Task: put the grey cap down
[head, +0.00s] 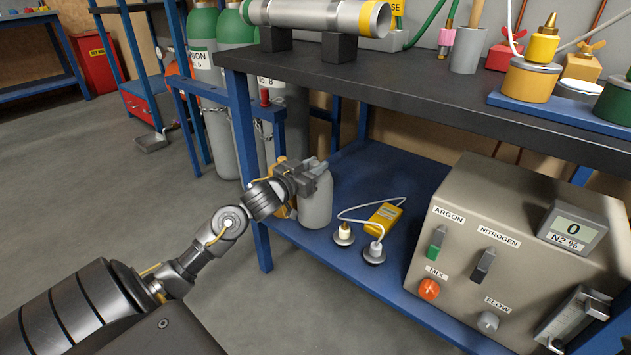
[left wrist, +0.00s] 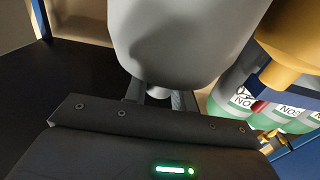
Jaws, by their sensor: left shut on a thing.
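My left gripper (head: 314,170) is at the top of a grey bottle (head: 316,206) on the blue lower shelf (head: 350,252). In the left wrist view the fingers (left wrist: 160,98) are close together around a small light grey piece, which looks like the grey cap (left wrist: 158,92). The grey bottle (left wrist: 185,40) fills the top middle of that view, right beyond the fingers. Most of the cap is hidden by the fingers, and I cannot tell whether it touches the bottle. My right gripper is not in view.
An orange-yellow container (head: 283,210) stands beside the grey bottle. Two round fittings, a yellow meter (head: 384,217) with a white cable and a gas mixer box (head: 510,250) are to the right. The black bench top (head: 430,95) overhangs the shelf. A blue post stands at the left.

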